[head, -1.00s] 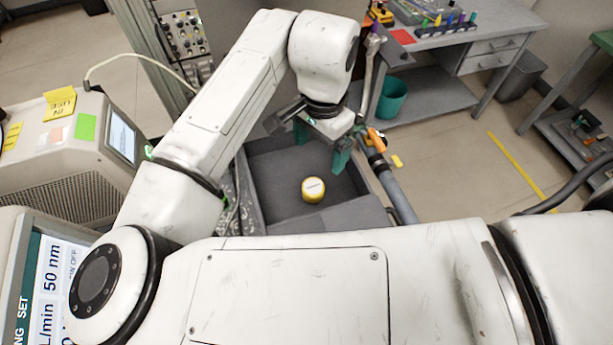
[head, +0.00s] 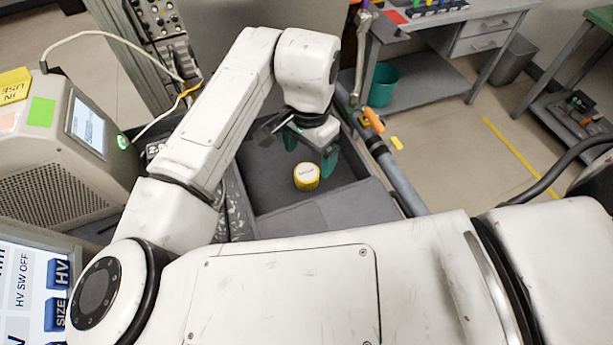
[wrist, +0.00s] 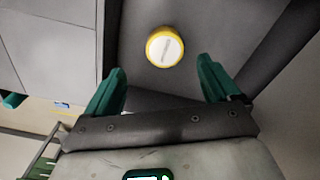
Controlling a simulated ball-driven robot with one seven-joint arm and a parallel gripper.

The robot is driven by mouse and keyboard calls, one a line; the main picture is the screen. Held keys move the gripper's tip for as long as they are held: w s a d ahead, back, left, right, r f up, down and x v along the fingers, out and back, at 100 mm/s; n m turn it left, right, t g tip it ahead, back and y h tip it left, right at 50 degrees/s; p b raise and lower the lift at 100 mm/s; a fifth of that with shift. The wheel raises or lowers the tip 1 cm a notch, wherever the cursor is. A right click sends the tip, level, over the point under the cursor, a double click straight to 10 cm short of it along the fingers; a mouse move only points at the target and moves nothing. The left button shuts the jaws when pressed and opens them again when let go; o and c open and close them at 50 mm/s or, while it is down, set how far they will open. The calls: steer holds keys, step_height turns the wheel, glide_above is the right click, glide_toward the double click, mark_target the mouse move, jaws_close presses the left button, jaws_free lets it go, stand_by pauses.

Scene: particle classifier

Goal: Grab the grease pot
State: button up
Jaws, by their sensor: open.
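The grease pot (head: 306,177) is a small round yellow pot with a white lid, standing upright on the floor of a dark grey open bin (head: 262,218). In the wrist view the pot (wrist: 164,47) lies ahead of the fingertips, roughly between their lines. My gripper (head: 309,154) has green fingers and is inside or just above the bin, behind the pot in the head view. In the wrist view my gripper (wrist: 160,80) is open and empty, with its two fingers wide apart. The pot is apart from both fingers.
The bin walls stand close around the gripper. A grey pipe with an orange handle (head: 373,119) runs along the bin's right side. A beige instrument (head: 75,150) stands at left.

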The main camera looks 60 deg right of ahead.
mark_target(306, 172)
steer(key=f, duration=0.5)
steer(key=f+p, duration=0.1)
steer(key=f, duration=0.2)
steer(key=shift+w+f, duration=0.1)
steer(key=shift+w, duration=0.2)
steer(key=shift+c, duration=0.2)
steer(key=c, duration=1.1)
steer(key=shift+c, duration=0.2)
